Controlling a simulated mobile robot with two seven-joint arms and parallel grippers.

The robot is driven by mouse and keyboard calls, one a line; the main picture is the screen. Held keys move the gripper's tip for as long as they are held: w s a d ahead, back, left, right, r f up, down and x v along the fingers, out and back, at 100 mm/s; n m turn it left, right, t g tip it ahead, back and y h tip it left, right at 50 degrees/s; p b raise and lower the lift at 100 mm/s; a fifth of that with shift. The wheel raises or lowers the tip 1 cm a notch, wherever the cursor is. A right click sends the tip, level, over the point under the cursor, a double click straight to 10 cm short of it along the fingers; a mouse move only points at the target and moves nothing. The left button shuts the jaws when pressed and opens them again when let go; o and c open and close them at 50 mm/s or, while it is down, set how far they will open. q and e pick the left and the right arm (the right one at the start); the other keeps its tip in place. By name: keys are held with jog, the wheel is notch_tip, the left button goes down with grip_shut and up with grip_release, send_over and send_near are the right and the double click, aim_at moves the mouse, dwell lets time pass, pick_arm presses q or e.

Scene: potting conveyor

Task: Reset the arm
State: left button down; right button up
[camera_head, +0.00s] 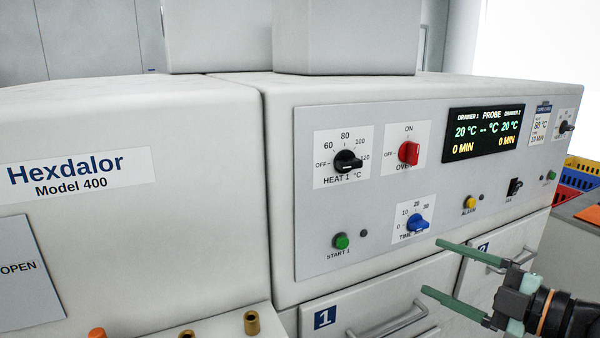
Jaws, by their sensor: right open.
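My right gripper (432,266) reaches in from the lower right of the head view. Its two green fingers are spread wide apart, with nothing between them. The fingers point left, in front of the lower part of the oven's control panel (375,268) and the drawer fronts. From this one view I cannot tell how far they are from the machine. My left gripper is not in view.
The panel carries a black heat knob (347,162), a red oven knob (409,153), a blue timer knob (418,224) and a green start button (341,241). Drawer 1's handle (388,326) juts out below. Coloured crates (578,180) stand at the far right.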

jog(key=s+a+f+m+h+p, duration=0.1)
jog(key=a+f+m+h+p, duration=0.3)
jog(key=f, duration=0.6)
jog(key=s+a+f+m+y, duration=0.1)
jog(key=s+f+m, duration=0.1)
jog(key=f+m, duration=0.55)
jog(key=s+a+f+m+g+h+p, duration=0.2)
jog(key=s+f+m+g+h, duration=0.2)
jog(key=s+f, duration=1.2)
notch_tip(320, 180, down, 3)
jog(key=m+h, duration=0.1)
jog(key=m, duration=0.1)
jog(key=shift+s+a+m, duration=0.25)
jog(key=shift+m, duration=0.1)
jog(key=shift+r, duration=0.1)
